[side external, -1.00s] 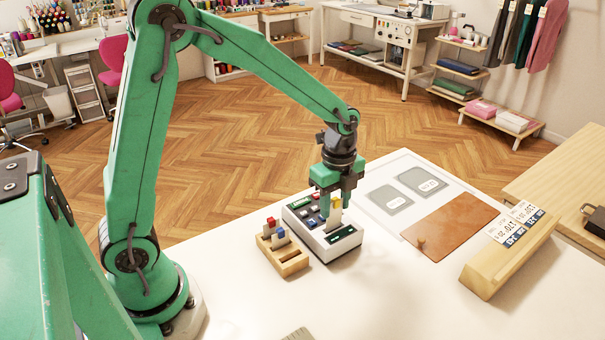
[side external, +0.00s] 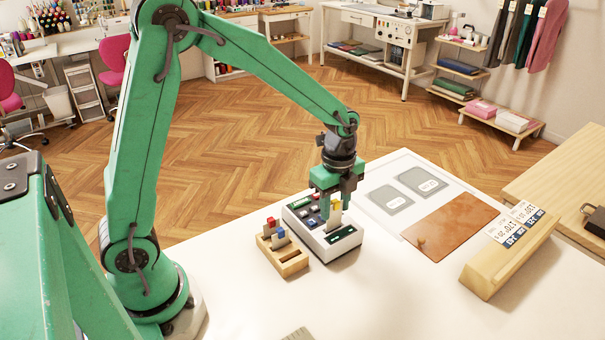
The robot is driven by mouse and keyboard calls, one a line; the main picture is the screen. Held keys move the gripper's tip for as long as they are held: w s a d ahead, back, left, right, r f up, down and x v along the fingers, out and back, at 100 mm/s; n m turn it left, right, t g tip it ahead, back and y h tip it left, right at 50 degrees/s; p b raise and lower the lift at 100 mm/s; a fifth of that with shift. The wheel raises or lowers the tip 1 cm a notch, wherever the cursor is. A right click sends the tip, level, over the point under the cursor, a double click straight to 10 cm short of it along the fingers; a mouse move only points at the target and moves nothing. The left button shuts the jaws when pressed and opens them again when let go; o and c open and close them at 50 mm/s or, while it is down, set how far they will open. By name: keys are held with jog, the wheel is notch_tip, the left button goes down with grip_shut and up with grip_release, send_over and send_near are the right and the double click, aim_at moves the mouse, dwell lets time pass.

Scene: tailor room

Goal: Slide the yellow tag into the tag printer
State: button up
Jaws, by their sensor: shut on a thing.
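The tag printer (side external: 341,244) is a white box with a dark top and small buttons. It stands on the white table. My gripper (side external: 336,205) is right above the printer, pointing down, its fingers shut on the yellow tag (side external: 335,205). Only a little yellow and a pale lower part of the tag show between the fingers. The tag's lower end is at the printer's top; I cannot tell how deep it sits in a slot.
A wooden rack (side external: 283,257) with a red tag (side external: 271,224) and a blue tag (side external: 280,237) stands left of the printer. A brown board (side external: 450,224) lies to the right, and a wooden block with printed labels (side external: 505,258) is further right. The front table is mostly clear.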

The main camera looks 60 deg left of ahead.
aim_at(333, 227)
jog(key=shift+f, duration=2.05)
jog(key=o, duration=1)
jog(key=shift+r, duration=3.9)
